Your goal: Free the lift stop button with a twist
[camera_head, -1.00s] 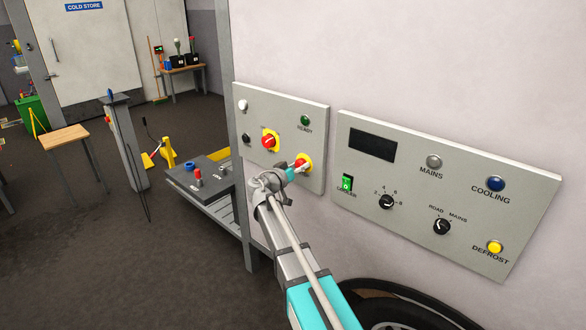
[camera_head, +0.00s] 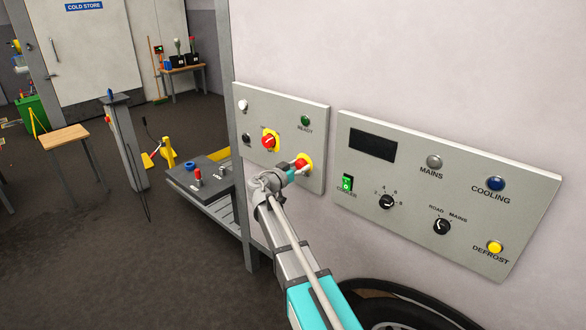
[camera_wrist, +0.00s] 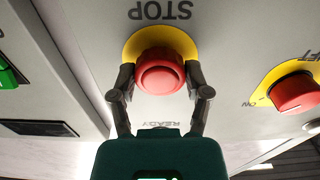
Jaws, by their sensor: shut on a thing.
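The red stop button (camera_wrist: 160,72) sits on a round yellow plate under the word STOP, which reads upside down in the wrist view. My gripper (camera_wrist: 161,80) has one dark finger on each side of the button's head and is shut on it. In the head view the stop button (camera_head: 302,162) shows at the lower right of the left grey panel (camera_head: 284,112), partly covered by my gripper (camera_head: 297,169). Whether the button is pushed in or out, I cannot tell.
A red-on-yellow rotary switch (camera_head: 268,141) sits up and left of the stop button. A green READY lamp (camera_head: 305,120) is above it. A second panel (camera_head: 400,150) with a green rocker switch (camera_head: 347,183), knobs and lamps stands close on the right.

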